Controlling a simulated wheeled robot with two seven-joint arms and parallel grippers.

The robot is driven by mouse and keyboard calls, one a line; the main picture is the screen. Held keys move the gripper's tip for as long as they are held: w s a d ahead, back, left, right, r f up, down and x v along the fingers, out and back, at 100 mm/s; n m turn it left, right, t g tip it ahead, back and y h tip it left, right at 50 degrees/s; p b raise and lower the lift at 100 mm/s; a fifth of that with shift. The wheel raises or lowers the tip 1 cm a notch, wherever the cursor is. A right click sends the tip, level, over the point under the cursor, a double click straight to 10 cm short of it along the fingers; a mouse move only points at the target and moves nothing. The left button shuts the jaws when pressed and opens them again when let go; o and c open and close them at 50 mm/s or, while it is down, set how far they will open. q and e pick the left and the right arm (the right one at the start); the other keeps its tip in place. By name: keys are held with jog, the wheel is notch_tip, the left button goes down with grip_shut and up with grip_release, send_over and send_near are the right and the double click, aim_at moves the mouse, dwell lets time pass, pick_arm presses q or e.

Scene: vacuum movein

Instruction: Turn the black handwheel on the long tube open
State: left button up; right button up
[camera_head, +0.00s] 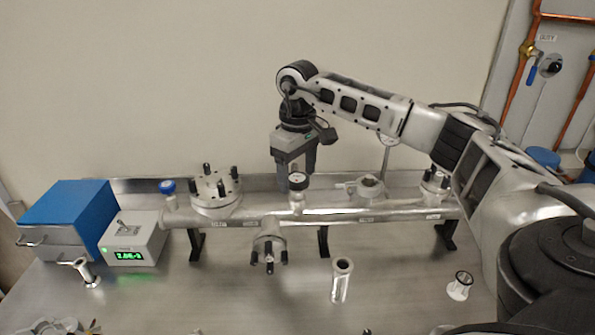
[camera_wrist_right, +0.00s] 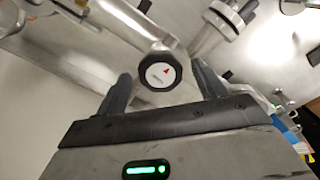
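The black handwheel (camera_head: 298,181), with a white face, stands on top of the long metal tube (camera_head: 340,217) near its middle. My right gripper (camera_head: 297,172) points down at the handwheel from above. Its fingers (camera_wrist_right: 161,70) are spread with visible gaps on both sides of the wheel. How far the fingertips reach down beside the rim is hard to tell. My left gripper is not in view.
A blue knob (camera_head: 167,187) and a bolted flange (camera_head: 216,190) sit left of the handwheel; another fitting (camera_head: 367,187) is close on its right. A gauge box (camera_head: 134,240) reads a green number beside a blue cabinet (camera_head: 68,217).

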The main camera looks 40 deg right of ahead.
aim_at(297, 178)
notch_tip(297, 178, up, 16)
dwell(0.6)
jog(key=shift+f, duration=0.1)
